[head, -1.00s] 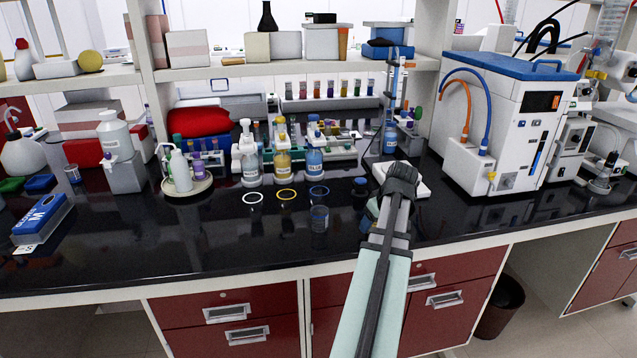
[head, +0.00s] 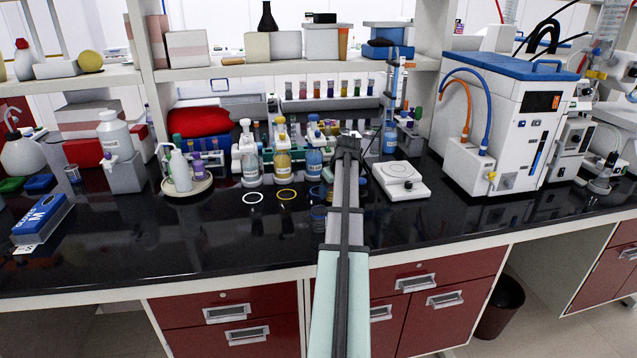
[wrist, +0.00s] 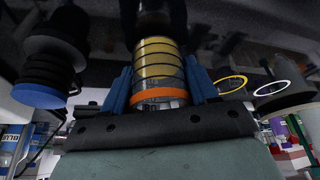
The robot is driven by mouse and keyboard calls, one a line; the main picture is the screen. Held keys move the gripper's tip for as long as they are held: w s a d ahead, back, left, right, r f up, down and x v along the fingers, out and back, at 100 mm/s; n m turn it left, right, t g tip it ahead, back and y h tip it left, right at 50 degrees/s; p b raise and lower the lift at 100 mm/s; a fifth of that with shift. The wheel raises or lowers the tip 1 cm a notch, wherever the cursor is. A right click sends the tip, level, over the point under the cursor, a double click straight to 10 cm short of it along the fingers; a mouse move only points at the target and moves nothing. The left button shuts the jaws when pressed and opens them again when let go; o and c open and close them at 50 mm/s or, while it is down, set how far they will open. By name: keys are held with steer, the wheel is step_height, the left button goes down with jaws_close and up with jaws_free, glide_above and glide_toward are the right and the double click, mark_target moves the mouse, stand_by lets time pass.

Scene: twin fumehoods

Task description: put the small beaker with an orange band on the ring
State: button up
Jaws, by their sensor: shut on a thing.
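The small beaker with an orange band (wrist: 158,97) is between the blue fingers of my gripper (wrist: 160,88) in the wrist view, and the gripper is shut on it. In the head view my arm hides the beaker, and the gripper end (head: 348,150) is over the counter in front of the bottles. A white ring (head: 253,198) and a yellow ring (head: 286,195) lie on the counter to the left of my arm. They also show at the right of the wrist view, the yellow one (wrist: 230,85) nearer the beaker. A blue ring (head: 317,191) is partly hidden by my arm.
Several bottles, including a yellow one (head: 283,160) and a blue one (head: 314,161), stand behind the rings. A white flat device (head: 402,181) lies to the right. A clear glass (head: 318,212) is partly behind my arm. The front left counter (head: 150,240) is clear.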

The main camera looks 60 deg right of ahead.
mark_target(316, 189)
steer(key=w+d, duration=0.1)
steer(key=w, duration=0.1)
steer(key=w+d, duration=0.1)
steer(key=w, duration=0.2)
steer(key=w+d, duration=0.1)
steer(key=w, duration=0.1)
steer(key=shift+w+d, duration=0.1)
steer(key=shift+w, duration=0.15)
steer(key=shift+s+f, duration=0.15)
steer(key=shift+f, duration=0.15)
steer(key=o, duration=1.1)
steer(key=shift+f, duration=0.1)
steer(key=shift+r, duration=0.2)
steer(key=s+a, duration=0.1)
steer(key=s, duration=0.3)
steer(key=s+a, duration=0.2)
steer(key=s, duration=0.1)
steer(key=s+a+r, duration=0.1)
steer(key=s+a, duration=0.1)
steer(key=s, duration=0.2)
steer(key=shift+s, duration=0.3)
